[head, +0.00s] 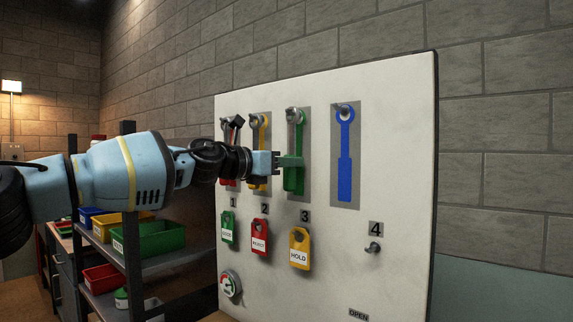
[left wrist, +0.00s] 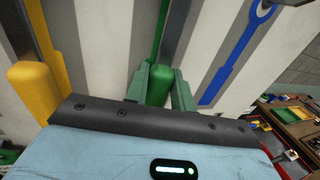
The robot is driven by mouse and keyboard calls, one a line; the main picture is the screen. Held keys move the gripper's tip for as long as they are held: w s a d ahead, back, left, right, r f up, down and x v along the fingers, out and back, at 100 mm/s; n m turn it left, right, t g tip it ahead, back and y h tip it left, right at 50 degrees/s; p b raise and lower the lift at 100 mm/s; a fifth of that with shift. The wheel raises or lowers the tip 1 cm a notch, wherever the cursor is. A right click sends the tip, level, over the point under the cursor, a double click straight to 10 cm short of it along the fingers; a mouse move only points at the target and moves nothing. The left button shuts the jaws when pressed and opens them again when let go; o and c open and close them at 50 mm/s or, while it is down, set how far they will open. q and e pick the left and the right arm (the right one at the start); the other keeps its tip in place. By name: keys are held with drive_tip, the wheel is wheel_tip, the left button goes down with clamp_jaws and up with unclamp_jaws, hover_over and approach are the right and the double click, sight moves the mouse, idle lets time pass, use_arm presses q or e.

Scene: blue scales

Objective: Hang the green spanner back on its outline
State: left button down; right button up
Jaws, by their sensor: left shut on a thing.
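The green spanner (head: 294,182) is upright in front of the third grey strip on the white board, its ring end at that strip's peg (head: 291,114). I cannot tell whether the ring is fully over the peg. My left gripper (head: 294,162) reaches in from the left and is shut on the spanner's handle. In the left wrist view the green handle (left wrist: 158,88) sits between the two fingers, its thin shaft running up the strip. The green outline behind is mostly hidden. My right gripper is out of view.
A yellow spanner (head: 262,133) and a red one, partly hidden by my wrist, hang to the left. A flat blue spanner shape (head: 346,172) is to the right. Below hang green, red and yellow tags (head: 300,250) and a bare peg (head: 373,248). Shelves with bins (head: 160,238) stand left.

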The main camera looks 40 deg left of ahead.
use_arm(q)
drive_tip(key=shift+r, duration=0.1)
idle(0.3)
drive_tip(key=c, duration=1.1)
unclamp_jaws()
drive_tip(key=shift+s, duration=0.1)
drive_tip(key=s+p, duration=0.3)
drive_tip(key=s, duration=0.4)
drive_tip(key=shift+a, duration=0.25)
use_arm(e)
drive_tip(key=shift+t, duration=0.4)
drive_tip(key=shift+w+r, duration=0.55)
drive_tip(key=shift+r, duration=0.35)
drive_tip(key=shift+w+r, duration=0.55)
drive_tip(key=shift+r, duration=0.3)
use_arm(q)
drive_tip(key=shift+w, duration=0.1)
idle(0.5)
